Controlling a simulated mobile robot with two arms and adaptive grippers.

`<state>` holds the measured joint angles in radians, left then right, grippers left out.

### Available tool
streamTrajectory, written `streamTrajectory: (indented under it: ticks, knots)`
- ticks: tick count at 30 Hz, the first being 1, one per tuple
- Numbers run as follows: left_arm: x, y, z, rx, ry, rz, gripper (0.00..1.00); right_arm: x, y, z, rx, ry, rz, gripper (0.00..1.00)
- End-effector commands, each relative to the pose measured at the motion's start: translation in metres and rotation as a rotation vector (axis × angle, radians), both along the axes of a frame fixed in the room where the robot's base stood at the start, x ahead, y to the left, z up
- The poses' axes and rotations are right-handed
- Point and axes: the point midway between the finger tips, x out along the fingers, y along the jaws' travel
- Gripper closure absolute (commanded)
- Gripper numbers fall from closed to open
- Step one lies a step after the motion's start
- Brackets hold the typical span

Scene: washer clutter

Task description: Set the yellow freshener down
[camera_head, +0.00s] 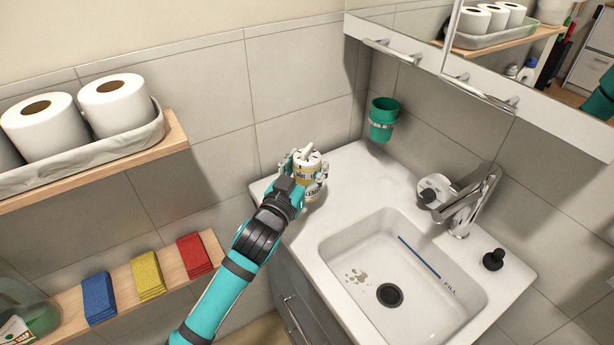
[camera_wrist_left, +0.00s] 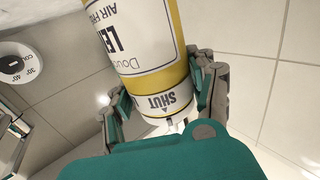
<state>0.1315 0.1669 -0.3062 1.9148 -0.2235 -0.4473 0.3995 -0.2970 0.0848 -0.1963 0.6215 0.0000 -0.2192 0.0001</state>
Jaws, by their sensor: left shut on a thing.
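The yellow freshener (camera_head: 309,170) is a yellow and white can with a printed label. It is at the back left corner of the white sink counter (camera_head: 375,162), close to the tiled wall. My left gripper (camera_head: 305,172) is shut around the can. In the left wrist view the freshener (camera_wrist_left: 148,50) fills the middle, with the word SHUT near the gripper and a finger of my left gripper (camera_wrist_left: 163,95) on each side. Whether the can's base touches the counter is hidden. My right gripper is not in view.
A green cup (camera_head: 383,120) hangs on the wall behind the counter. The basin (camera_head: 375,270) with its faucet (camera_head: 462,205) and a black stopper (camera_head: 493,260) lie to the right. Shelves hold paper rolls (camera_head: 118,103) and blue, yellow and red sponges (camera_head: 147,276) at left.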

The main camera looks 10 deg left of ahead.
Motion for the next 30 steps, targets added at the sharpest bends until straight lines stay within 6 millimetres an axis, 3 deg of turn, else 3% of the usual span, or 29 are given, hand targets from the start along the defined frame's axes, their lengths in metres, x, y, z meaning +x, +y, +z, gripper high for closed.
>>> streamTrajectory:
  ticks: [6, 18, 19, 24, 30]
  knots:
    - [-0.001, 0.000, -0.030, -0.001, 0.003, 0.000, 0.80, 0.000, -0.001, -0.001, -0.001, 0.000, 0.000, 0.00]
    - [-0.001, 0.000, -0.035, -0.002, 0.002, 0.000, 0.80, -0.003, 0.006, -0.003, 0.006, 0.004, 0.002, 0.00]
    - [-0.001, 0.000, -0.035, -0.001, 0.003, 0.000, 0.41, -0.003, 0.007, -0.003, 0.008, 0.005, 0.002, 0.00]
    - [-0.001, 0.000, -0.035, 0.000, 0.003, 0.000, 0.19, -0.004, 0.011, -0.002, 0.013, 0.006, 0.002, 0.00]
    - [-0.001, 0.000, -0.035, 0.000, 0.003, 0.000, 0.19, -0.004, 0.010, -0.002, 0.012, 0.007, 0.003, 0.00]
